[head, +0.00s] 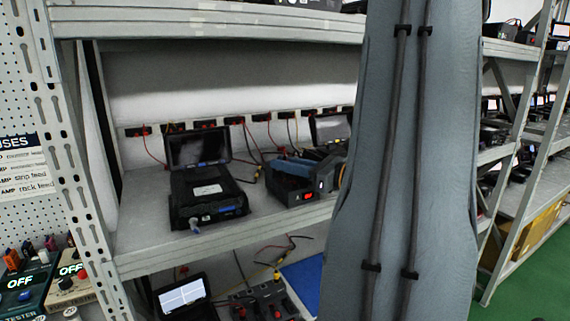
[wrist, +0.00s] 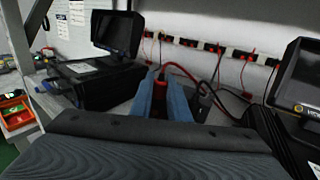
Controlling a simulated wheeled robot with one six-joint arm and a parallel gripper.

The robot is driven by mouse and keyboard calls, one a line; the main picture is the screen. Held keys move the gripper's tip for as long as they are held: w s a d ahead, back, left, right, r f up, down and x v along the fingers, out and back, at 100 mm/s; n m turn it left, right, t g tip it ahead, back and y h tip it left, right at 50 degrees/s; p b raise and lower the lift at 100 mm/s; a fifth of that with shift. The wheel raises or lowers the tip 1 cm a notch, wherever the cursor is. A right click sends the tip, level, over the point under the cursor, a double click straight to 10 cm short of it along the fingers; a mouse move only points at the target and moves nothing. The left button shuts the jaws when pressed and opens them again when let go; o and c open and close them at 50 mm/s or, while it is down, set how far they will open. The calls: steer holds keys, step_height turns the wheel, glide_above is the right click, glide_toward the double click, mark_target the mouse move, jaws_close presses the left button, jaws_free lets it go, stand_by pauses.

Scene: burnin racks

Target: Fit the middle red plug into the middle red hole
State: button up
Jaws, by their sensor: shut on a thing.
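My gripper (wrist: 162,92) is shut on a red plug (wrist: 159,98) in the wrist view, with one blue-grey finger on each side. A red cable runs from the plug up and to the right. In the head view the fingers of my gripper (head: 290,167) show above a black box, and the plug is hidden or too small to tell. The strip (head: 222,123) also shows in the head view. I cannot tell which hole is the middle one.
An open black case with a screen (head: 205,190) stands left on the shelf. A black box with a red switch (head: 292,188) is beside it. Another screen (wrist: 298,76) is close on the right. Several red and black cables hang from the strip. A metal upright (head: 75,150) bounds the left.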

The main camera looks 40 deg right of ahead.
steer(key=shift+f, duration=0.35)
stand_by(0.4)
steer(key=shift+r+p, duration=0.9)
steer(key=shift+r, duration=0.5)
steer(key=shift+f+b, duration=0.45)
steer(key=shift+f, duration=0.95)
stand_by(2.7)
steer(key=shift+r, duration=0.15)
steer(key=shift+r+p, duration=1.05)
steer(key=shift+r, duration=0.2)
steer(key=shift+f, duration=0.2)
